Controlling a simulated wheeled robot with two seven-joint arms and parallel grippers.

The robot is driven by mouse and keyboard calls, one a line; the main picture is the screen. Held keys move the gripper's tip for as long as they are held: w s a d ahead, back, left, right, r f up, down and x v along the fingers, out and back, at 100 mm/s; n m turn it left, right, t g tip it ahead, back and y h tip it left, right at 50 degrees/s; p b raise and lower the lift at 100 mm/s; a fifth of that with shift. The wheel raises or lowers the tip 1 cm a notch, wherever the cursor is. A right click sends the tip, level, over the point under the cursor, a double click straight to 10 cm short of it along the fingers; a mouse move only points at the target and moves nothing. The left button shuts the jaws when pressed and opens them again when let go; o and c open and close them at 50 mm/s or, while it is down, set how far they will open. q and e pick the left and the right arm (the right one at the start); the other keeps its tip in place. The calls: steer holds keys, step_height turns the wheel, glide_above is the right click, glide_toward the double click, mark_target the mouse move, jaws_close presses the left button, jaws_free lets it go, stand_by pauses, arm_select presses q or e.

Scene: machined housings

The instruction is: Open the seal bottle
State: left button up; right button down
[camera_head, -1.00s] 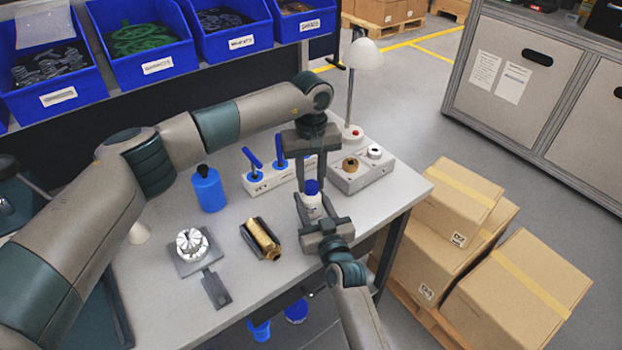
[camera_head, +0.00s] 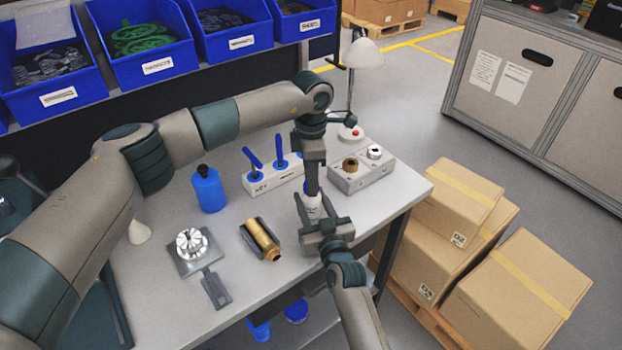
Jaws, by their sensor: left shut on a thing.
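The seal bottle (camera_head: 312,207) is small and white and stands upright near the right part of the bench. My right gripper (camera_head: 312,212) comes from the front with its fingers on both sides of the bottle body, shut on it. My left gripper (camera_head: 312,187) points straight down from above and is shut on the bottle's blue cap. The cap is mostly hidden by the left fingers, so I cannot tell whether it is still seated on the neck.
A blue bottle (camera_head: 208,190), a white rack with blue-handled tools (camera_head: 272,180), a grey block with round fittings (camera_head: 361,174), a brass cylinder in a cradle (camera_head: 262,240) and a silver fixture (camera_head: 192,244) stand around. A lamp (camera_head: 361,55) rises behind.

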arm_select(q)
steer(key=n, duration=2.2)
steer(key=shift+r, duration=0.1)
steer(key=shift+r, duration=0.35)
steer(key=shift+r, duration=0.7)
